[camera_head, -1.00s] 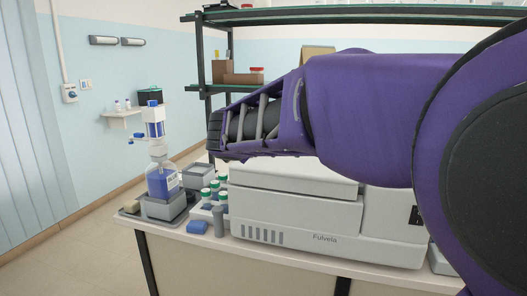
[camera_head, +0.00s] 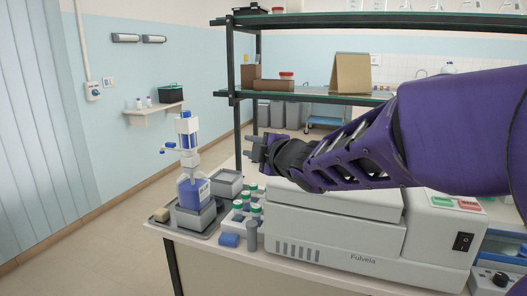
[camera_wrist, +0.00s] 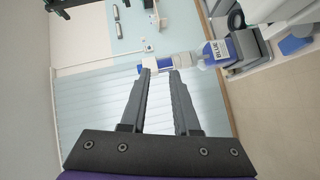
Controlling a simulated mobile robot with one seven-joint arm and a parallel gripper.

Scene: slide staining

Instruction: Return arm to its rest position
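My arm (camera_head: 440,130) reaches in from the right in the head view, above the white Fulvela machine (camera_head: 335,225). My gripper (camera_head: 256,148) points left over the bench, apart from anything below it. In the wrist view my gripper (camera_wrist: 160,74) has its two dark fingers apart, with nothing held between them. The blue-labelled dispenser bottle (camera_head: 193,190) stands upright on the bench's left end. It lies sideways in the wrist view (camera_wrist: 210,55), beyond the fingertips.
Green-capped bottles (camera_head: 248,203) and a blue block (camera_head: 229,240) sit between the dispenser and the machine. A shelf rack (camera_head: 310,95) with a cardboard box (camera_head: 350,73) rises behind. Open floor (camera_head: 100,245) lies to the left.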

